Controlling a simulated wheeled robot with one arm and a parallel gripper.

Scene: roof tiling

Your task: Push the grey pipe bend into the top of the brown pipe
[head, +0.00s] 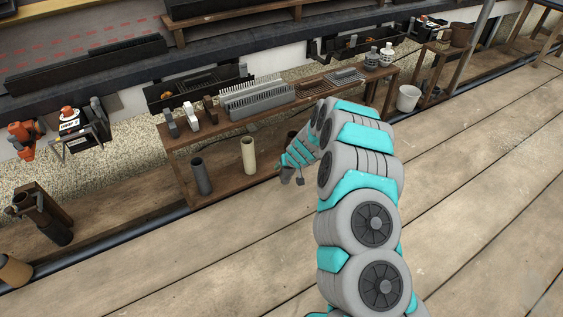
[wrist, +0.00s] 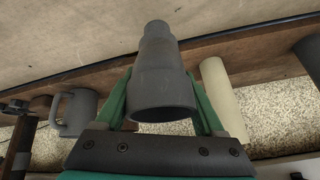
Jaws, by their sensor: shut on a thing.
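My gripper (head: 291,170) is low at the front edge of the bench, to the right of the cream pipe. In the wrist view its two green fingers (wrist: 160,104) are closed on the sides of the grey pipe bend (wrist: 162,75). The bend is a stepped grey piece, its wide open end towards the camera and its narrower end away. In the head view only a small grey part of it shows below the fingers. A small dark brown patch (head: 292,135) shows just behind my gripper; I cannot tell whether it is the brown pipe. In the wrist view no brown pipe shows.
An upright cream pipe (head: 249,156) and a dark grey pipe (head: 202,177) stand left of my gripper. The wooden bench (head: 184,141) behind carries grey fittings and ridged tiles. A white bucket (head: 408,98) stands at the right. The plank floor in front is clear.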

